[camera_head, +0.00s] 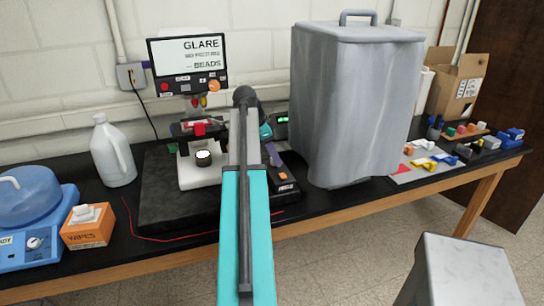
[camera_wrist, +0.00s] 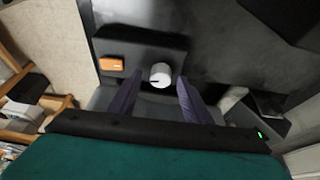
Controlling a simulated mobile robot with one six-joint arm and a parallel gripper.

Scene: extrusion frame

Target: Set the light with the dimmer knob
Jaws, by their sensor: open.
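The dimmer knob (camera_wrist: 161,74) is a white round knob with a dark mark on it. It sits on a dark control box (camera_wrist: 150,47), beside an orange switch (camera_wrist: 111,64). My gripper (camera_wrist: 159,77) is open, with one purple finger on each side of the knob. I cannot tell whether either finger touches it. In the head view my gripper (camera_head: 272,154) shows small beside my teal arm, and I cannot make out the knob there. A lit round spot (camera_head: 203,157) shows on the white stand (camera_head: 197,173) to the left.
A screen (camera_head: 187,55) reading "GLARE" stands behind the stand. A large grey covered box (camera_head: 350,100) is close on the right. A white jug (camera_head: 112,150), an orange wipes box (camera_head: 87,226) and a blue device (camera_head: 40,248) stand left. A red cord (camera_head: 160,239) lies in front.

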